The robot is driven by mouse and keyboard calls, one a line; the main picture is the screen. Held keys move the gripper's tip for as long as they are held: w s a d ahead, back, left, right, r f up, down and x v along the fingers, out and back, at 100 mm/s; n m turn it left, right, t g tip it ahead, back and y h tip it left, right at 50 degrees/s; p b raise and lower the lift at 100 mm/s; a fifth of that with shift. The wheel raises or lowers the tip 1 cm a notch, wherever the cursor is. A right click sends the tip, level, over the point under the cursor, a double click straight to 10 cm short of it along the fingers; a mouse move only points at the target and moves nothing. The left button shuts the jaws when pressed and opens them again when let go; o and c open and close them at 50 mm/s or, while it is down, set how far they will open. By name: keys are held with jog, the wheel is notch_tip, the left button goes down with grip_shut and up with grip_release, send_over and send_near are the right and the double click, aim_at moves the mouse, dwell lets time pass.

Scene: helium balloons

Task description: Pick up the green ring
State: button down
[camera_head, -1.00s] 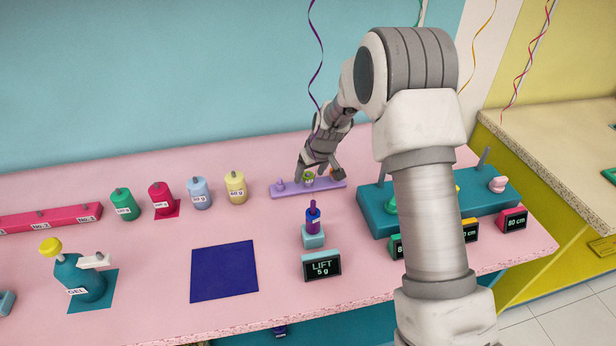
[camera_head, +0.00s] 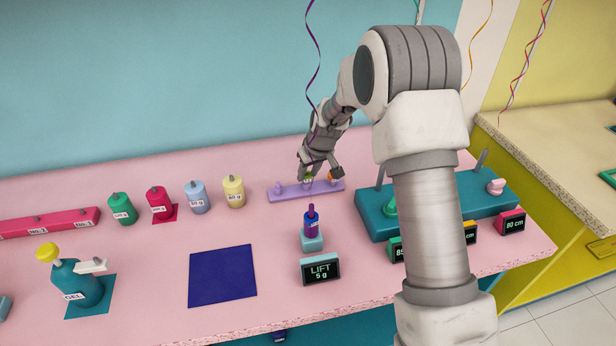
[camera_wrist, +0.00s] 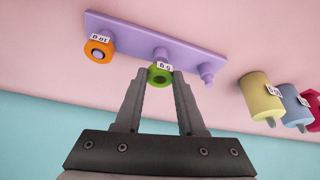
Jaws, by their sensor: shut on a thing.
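The green ring (camera_wrist: 160,76), with a 5 g label, sits between the fingertips of my gripper (camera_wrist: 159,81) in the wrist view. My gripper is shut on it. The ring is at the middle peg of the lilac rack (camera_wrist: 128,35); I cannot tell whether it is fully clear of the peg. In the head view the green ring (camera_head: 308,175) shows small beside my gripper's fingers, above the lilac rack (camera_head: 284,193). An orange ring (camera_wrist: 98,50) labelled 10 g is on one end peg; the other end peg is bare.
Yellow (camera_head: 234,192), blue, red and green weights stand left of the rack. A small purple bottle (camera_head: 311,222) stands on a block behind the LIFT 5 g display (camera_head: 321,270). A teal pegged stand (camera_head: 467,200) is at right. A navy mat (camera_head: 222,275) lies bare in front.

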jog(key=s+d+r+b, duration=0.1)
jog(key=s+d+r, duration=0.7)
jog(key=r, duration=0.1)
jog(key=shift+d+r, duration=0.2)
jog(key=shift+d, duration=0.15)
jog(key=shift+w, duration=0.1)
jog(key=c, duration=1.2)
grip_release()
grip_shut()
jog(key=shift+r, duration=0.1)
notch_tip(320, 180, up, 6)
jog(key=p, duration=0.3)
